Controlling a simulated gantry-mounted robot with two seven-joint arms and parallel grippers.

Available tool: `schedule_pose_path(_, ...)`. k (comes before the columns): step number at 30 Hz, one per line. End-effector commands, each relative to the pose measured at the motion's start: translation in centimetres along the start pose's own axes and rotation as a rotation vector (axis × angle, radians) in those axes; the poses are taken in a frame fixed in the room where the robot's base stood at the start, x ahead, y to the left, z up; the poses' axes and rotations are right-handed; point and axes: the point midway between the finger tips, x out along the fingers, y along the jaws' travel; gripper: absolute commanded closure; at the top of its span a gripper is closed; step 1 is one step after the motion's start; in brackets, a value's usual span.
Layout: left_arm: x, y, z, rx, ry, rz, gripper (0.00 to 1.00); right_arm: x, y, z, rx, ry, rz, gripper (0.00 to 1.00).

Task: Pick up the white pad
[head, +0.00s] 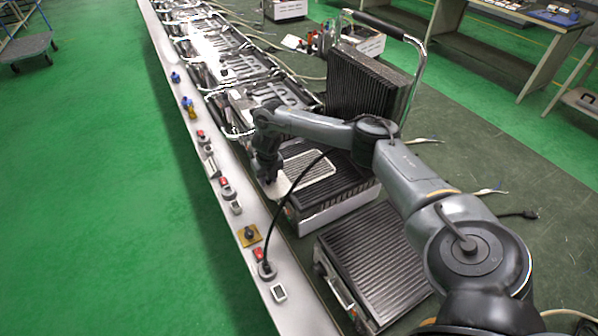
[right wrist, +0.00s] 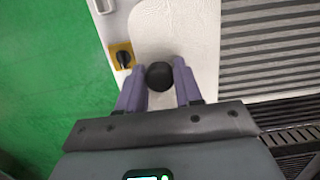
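The white pad (head: 278,187) is a pale flat piece with rounded corners, beside the ribbed plate of an opened grill-like unit. In the right wrist view the pad (right wrist: 185,30) has a textured white surface, with a round black knob (right wrist: 158,75) at its near end. My right gripper (head: 268,176) points down over the pad's left end. Its two purple fingers (right wrist: 160,80) stand apart on either side of the knob, which nearly fills the gap; whether they press on it is unclear. My left gripper is not in view.
A ribbed lid (head: 362,85) stands upright behind the pad. Another ribbed unit (head: 372,262) is nearer. A long rail (head: 222,180) carries red, blue and yellow switches (head: 248,236) along the left. Several metal frames (head: 235,60) line up farther back.

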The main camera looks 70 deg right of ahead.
Motion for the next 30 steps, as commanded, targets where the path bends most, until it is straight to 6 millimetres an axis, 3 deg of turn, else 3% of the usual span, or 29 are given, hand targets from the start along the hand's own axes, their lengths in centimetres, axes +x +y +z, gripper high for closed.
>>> schedule_pose_path(1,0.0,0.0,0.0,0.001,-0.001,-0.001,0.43,0.0,0.0,0.0,0.000,0.000,0.000,0.74)
schedule_pose_path(6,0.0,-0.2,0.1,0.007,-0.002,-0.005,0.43,0.0,0.0,0.0,0.000,0.000,0.000,1.00)
schedule_pose_path(19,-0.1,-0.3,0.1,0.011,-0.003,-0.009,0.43,-0.8,0.0,0.2,0.001,-0.003,0.001,1.00)
schedule_pose_path(30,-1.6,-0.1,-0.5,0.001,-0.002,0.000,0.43,-6.7,0.0,1.1,0.000,-0.004,0.001,1.00)
